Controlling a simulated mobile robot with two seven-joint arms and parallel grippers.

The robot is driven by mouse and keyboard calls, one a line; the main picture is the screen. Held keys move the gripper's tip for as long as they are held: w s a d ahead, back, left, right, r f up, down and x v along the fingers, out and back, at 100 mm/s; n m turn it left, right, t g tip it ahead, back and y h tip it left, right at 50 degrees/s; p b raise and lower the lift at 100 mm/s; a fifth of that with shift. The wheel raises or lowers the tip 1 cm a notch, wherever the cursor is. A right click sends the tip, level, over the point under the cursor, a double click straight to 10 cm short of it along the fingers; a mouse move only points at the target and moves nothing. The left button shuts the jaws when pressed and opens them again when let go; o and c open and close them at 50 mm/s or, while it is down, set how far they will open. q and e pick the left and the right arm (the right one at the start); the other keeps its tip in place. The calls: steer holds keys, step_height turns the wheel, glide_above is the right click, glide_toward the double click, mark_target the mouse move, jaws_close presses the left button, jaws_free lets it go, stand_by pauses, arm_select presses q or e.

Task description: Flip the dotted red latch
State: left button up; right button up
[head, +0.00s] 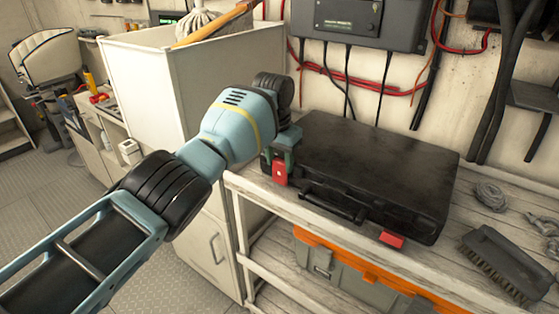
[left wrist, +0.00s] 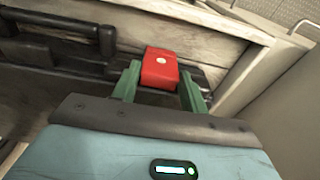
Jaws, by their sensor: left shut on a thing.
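A black case (head: 375,160) lies closed on the wooden shelf, its handle (head: 333,203) on the front side. The dotted red latch (head: 279,170) is at the left end of the case's front, with a pale dot on it. In the left wrist view the latch (left wrist: 160,68) sits between the green fingers. My left gripper (head: 281,158) is shut on this latch; it also shows in the left wrist view (left wrist: 158,88). A second red latch (head: 391,240) is at the right end of the front, with no dot visible. My right gripper is not in view.
A white cabinet (head: 140,80) with a mop stands left of the shelf. An orange and grey toolbox (head: 350,278) is below. A brush (head: 500,262) and coiled rope (head: 490,195) lie right of the case. Cables hang behind it.

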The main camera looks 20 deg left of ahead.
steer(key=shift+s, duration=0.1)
arm_select(q)
steer(key=o, duration=0.8)
steer(key=shift+o, duration=0.9)
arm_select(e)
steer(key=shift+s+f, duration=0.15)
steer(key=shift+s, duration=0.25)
arm_select(q)
step_height(320, 180, up, 8)
steer(key=shift+s+f+p, duration=0.15)
steer(key=shift+s+p, duration=0.2)
steer(key=shift+s, duration=0.05)
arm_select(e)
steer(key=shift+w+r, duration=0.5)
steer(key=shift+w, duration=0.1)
arm_select(q)
steer(key=shift+a, duration=0.1)
